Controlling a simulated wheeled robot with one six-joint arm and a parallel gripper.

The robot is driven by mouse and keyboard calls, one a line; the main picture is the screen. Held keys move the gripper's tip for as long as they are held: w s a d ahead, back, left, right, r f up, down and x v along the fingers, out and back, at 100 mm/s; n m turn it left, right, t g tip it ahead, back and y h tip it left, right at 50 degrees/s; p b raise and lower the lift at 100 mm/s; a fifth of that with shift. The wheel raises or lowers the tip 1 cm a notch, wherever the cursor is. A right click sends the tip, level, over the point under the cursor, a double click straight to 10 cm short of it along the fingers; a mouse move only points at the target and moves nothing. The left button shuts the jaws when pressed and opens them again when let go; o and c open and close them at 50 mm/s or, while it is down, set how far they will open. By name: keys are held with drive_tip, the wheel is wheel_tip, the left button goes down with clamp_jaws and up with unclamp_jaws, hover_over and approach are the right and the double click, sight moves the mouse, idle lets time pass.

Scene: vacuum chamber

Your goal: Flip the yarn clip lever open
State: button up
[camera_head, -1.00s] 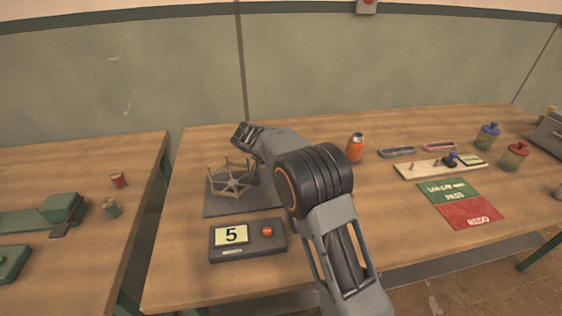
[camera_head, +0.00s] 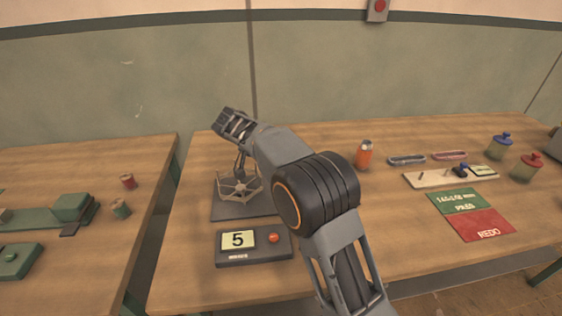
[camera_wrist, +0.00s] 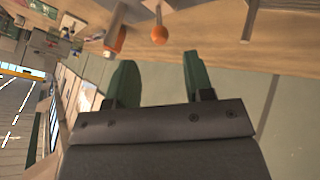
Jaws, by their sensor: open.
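The six-armed yarn reel (camera_head: 238,188) stands on a dark base plate (camera_head: 230,211) in the head view, partly behind my arm. I cannot make out the yarn clip lever for certain. In the wrist view an orange ball (camera_wrist: 159,34) on a thin grey stem shows just beyond my fingertips, and another orange piece (camera_wrist: 115,37) lies left of it; I cannot tell which parts these are. My gripper (camera_wrist: 158,62) is open, with two green fingers apart and nothing between them. It is above the reel area, its fingers not clear in the head view.
A counter box (camera_head: 253,246) showing 5 with a red button stands in front of the reel. A second table (camera_head: 60,260) is at left.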

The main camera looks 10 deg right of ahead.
drive_tip(key=shift+v, duration=1.95)
drive_tip(key=s+f+n+y, duration=0.3)
drive_tip(key=s+f+n, duration=0.2)
drive_tip(key=f+n, duration=0.1)
drive_tip(key=s+d+r+y+p, duration=0.1)
drive_tip(key=s+d+r+p, duration=0.1)
drive_tip(key=s+d, duration=0.2)
drive_tip(key=s+d+r+y+p, duration=0.2)
drive_tip(key=s+d+r+p, duration=0.1)
drive_tip(key=s, duration=0.8)
drive_tip(key=s+d+r+y+p, duration=0.1)
drive_tip(key=s+d+r+p, duration=0.1)
drive_tip(key=s+d, duration=0.3)
drive_tip(key=s+r, duration=0.1)
drive_tip(key=s, duration=0.2)
drive_tip(key=shift+t+p, duration=0.3)
drive_tip(key=shift+t, duration=0.1)
